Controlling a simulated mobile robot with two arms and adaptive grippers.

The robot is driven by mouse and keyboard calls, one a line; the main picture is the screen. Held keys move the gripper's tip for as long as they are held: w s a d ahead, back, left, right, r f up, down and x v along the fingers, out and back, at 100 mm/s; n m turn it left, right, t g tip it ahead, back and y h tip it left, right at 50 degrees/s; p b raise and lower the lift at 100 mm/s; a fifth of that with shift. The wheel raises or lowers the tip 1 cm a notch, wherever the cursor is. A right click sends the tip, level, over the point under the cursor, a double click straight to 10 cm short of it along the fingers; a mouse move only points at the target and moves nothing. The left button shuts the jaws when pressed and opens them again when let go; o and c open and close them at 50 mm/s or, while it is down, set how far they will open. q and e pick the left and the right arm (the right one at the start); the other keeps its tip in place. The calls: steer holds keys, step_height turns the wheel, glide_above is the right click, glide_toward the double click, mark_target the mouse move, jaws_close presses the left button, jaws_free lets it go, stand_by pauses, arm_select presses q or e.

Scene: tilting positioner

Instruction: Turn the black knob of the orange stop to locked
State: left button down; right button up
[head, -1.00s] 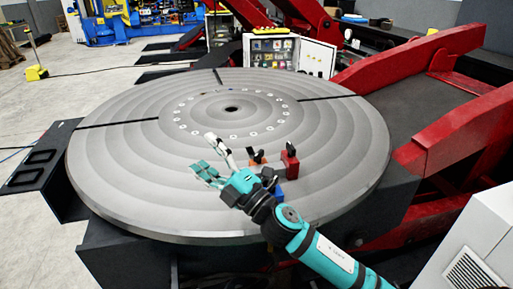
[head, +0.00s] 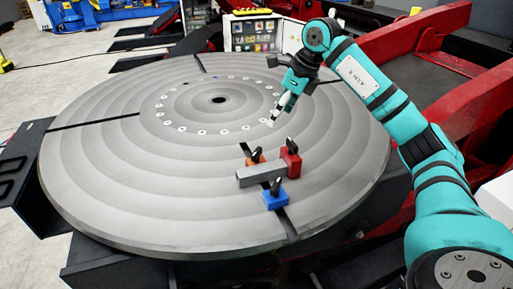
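The orange stop (head: 257,157) sits on the round grey turntable (head: 110,190), behind a grey bar (head: 259,175). Its black knob (head: 245,149) shows as a small lever leaning to the left. The bar hides the lower front of the orange stop. My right gripper (head: 271,121) hangs above the turntable, behind and apart from the orange stop, pointing down and to the left. It is seen edge-on, so its finger gap cannot be made out; nothing is visible in it. My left gripper is not in view.
A red stop (head: 291,162) with a black knob stands at the bar's right end. A blue stop (head: 275,199) with a black knob stands in front of the bar. The turntable's left side is clear. Red beams (head: 430,38) rise on the right.

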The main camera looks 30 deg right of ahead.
mark_target(257, 150)
steer(key=p+x, duration=0.2)
steer(key=x, duration=1.3)
steer(key=shift+w+a+f, duration=0.15)
steer(key=shift+a+f, duration=0.05)
steer(key=shift+f, duration=0.1)
steer(key=c, duration=1.2)
